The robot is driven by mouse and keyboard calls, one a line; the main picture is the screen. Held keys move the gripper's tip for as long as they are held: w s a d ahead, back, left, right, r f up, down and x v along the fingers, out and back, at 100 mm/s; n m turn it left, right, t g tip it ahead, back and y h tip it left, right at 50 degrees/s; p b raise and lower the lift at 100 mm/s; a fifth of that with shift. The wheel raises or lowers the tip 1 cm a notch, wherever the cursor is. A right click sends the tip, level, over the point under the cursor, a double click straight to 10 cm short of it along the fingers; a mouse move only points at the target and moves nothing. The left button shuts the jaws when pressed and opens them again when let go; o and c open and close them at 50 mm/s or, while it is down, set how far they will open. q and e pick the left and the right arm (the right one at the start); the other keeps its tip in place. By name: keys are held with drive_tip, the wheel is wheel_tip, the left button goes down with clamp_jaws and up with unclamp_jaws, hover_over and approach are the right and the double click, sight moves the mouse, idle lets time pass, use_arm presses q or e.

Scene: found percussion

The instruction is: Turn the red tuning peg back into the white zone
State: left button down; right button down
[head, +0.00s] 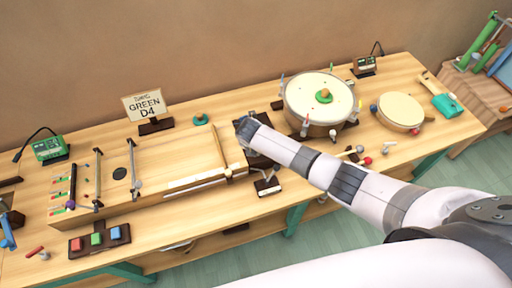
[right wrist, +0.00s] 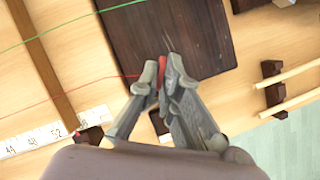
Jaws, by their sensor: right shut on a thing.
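The red tuning peg (right wrist: 159,122) shows in the right wrist view between the fingers of my right gripper (right wrist: 167,72), which is shut on it. The fingers hide much of the peg. In the head view my right gripper (head: 244,127) is at the right end of the long stringed box (head: 165,165), and the peg is hidden there. I cannot make out a white zone in either view. My left gripper is not in view.
A white numbered scale (right wrist: 40,136) and a green string (right wrist: 70,25) lie left of the gripper. In the head view a large drum (head: 312,92) and a small drum (head: 398,112) stand right. A sign reading "GREEN D4" (head: 145,105) stands at the back.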

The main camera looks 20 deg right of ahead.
drive_tip(key=n+y, duration=0.1)
drive_tip(key=n, duration=0.2)
drive_tip(key=shift+d+n+t, duration=0.15)
drive_tip(key=shift+n+t, duration=0.15)
drive_tip(key=shift+n, duration=0.1)
drive_tip(key=n+y+b, duration=0.1)
drive_tip(key=n, duration=0.1)
drive_tip(key=shift+d+f+n, duration=0.1)
drive_tip(key=shift+f+n, duration=0.05)
drive_tip(key=shift+n, duration=0.25)
drive_tip(key=n+y+b, duration=0.1)
drive_tip(key=n+b, duration=0.1)
drive_tip(key=shift+f+n, duration=0.1)
drive_tip(key=shift+n, duration=0.2)
drive_tip(key=shift+d+n+g+y+b, duration=0.1)
drive_tip(key=shift+n+g+y+b, duration=0.45)
drive_tip(key=shift+n+b, duration=1.05)
drive_tip(key=shift+y, duration=0.25)
drive_tip(key=c, duration=1.8)
unclamp_jaws()
drive_tip(key=shift+r, duration=0.2)
